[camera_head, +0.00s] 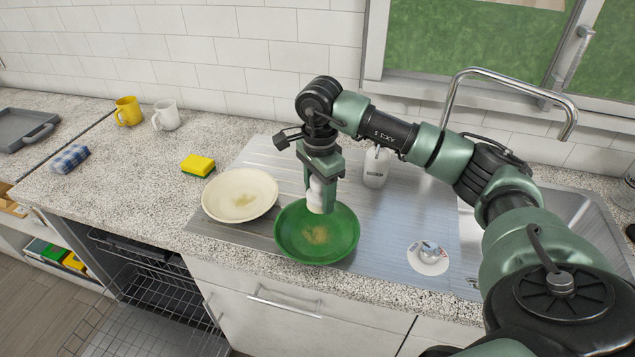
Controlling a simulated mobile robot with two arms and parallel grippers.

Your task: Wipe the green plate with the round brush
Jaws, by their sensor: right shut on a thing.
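The green plate (338,247) lies on the metal drainboard, with a brownish-yellow stain in its middle. My right gripper (319,179) comes down over the plate's back part. It is shut on a white, roundish upright thing (316,197), which I take to be the round brush. The gripper hides its top. Its lower end is over the inside of the plate at the back; I cannot tell whether it touches the surface. My left gripper is not in view.
A cream plate (225,208), also stained, lies left of the green one. A yellow-green sponge (198,165), mugs (166,116) and a checked cloth (70,158) are on the counter. A soap bottle (376,168) stands behind. A white disc with a grey knob (428,257) lies right.

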